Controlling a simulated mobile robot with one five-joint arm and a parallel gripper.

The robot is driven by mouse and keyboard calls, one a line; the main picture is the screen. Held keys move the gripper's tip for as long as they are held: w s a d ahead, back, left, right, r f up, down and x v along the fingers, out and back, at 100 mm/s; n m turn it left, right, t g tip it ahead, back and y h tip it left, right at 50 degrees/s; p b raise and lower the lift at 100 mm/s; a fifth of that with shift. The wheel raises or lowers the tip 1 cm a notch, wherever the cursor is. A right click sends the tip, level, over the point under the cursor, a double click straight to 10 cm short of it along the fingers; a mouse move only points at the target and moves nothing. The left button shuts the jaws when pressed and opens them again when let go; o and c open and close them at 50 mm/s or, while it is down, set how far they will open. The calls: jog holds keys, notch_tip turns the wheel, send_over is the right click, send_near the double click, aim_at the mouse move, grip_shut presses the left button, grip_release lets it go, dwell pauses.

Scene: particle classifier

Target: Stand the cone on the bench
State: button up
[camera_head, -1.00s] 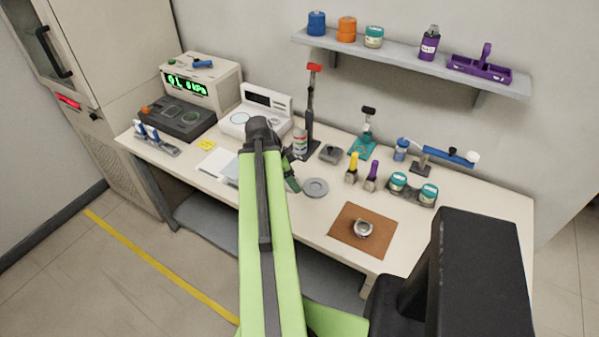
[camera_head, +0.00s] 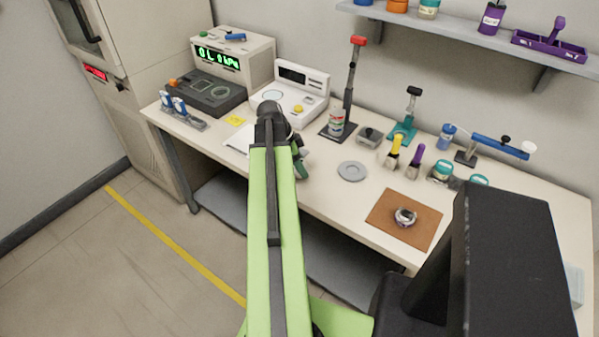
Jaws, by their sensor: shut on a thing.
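My arm's light green link reaches up the middle of the view, with a dark joint at its top. Just right of it, a small dark-and-green part of my gripper (camera_head: 300,161) shows over the front part of the bench (camera_head: 320,185). The link hides most of the gripper. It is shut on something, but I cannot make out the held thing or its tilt. I see no cone standing on the bench. A flat grey disc (camera_head: 352,171) lies on the bench right of the gripper.
A brown mat (camera_head: 380,212) with a small metal ring-like piece (camera_head: 405,217) lies front right. A white scale (camera_head: 290,96), a can (camera_head: 337,122), a grey block (camera_head: 369,137) and brushes (camera_head: 394,151) stand behind. Bare bench surrounds the disc. A shelf (camera_head: 480,36) hangs above.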

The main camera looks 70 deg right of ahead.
jog(key=shift+f, duration=0.4)
jog(key=o, duration=1.6)
jog(key=shift+r+p, duration=0.55)
jog(key=shift+p, duration=0.1)
jog(key=p+v, duration=1)
jog(key=v, duration=0.1)
jog(key=shift+w+a+r, duration=0.1)
